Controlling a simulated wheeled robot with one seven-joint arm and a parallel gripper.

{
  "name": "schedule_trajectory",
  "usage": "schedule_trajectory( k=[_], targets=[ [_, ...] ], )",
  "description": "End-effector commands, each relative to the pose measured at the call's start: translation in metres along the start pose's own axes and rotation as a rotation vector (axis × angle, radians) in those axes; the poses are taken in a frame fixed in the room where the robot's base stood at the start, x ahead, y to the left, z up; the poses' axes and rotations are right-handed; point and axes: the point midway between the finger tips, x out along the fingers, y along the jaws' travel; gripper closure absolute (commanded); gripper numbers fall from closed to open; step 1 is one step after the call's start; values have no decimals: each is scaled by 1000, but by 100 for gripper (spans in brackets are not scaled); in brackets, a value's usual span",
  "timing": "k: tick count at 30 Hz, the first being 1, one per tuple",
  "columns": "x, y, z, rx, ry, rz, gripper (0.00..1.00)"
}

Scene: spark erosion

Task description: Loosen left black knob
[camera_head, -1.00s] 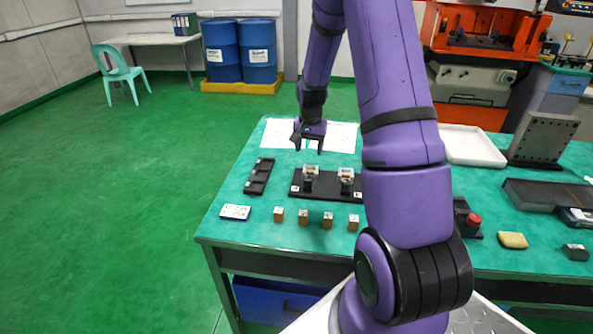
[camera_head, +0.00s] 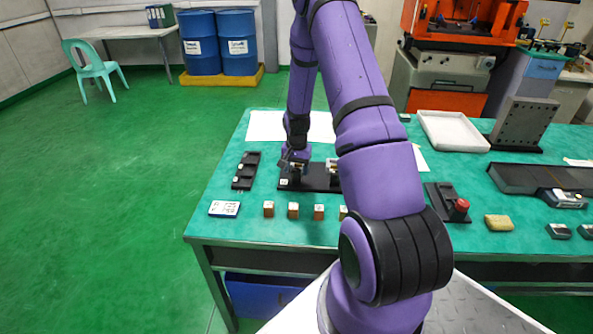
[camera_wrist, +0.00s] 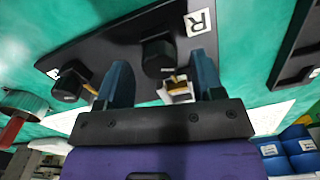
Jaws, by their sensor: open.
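A black plate (camera_head: 318,184) on the green table bears two fixtures with black knobs. My gripper (camera_head: 292,163) is lowered at the left fixture and hides most of it in the head view. In the wrist view my gripper (camera_wrist: 160,62) is open, its two fingers on either side of the near black knob (camera_wrist: 158,54). I cannot tell whether they touch it. A pale block with a brassy part (camera_wrist: 176,88) shows between the fingers. The other black knob (camera_wrist: 68,86) is to the left.
A black tray (camera_head: 245,172) lies left of the plate. Several small brown blocks (camera_head: 293,210) stand in front of it, with a white card (camera_head: 224,208) to their left. A red button (camera_head: 460,206) and a yellow sponge (camera_head: 498,222) are on the right.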

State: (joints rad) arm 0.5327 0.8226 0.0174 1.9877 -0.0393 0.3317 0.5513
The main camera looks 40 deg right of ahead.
Motion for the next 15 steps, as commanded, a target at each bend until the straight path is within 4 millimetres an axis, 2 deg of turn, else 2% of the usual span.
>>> schedule_trajectory(
  k=[5,13,15],
  targets=[
    [9,0,0,0,0,0,39],
    [10,0,0,0,0,0,39],
    [10,0,0,0,0,0,55]
  ],
)
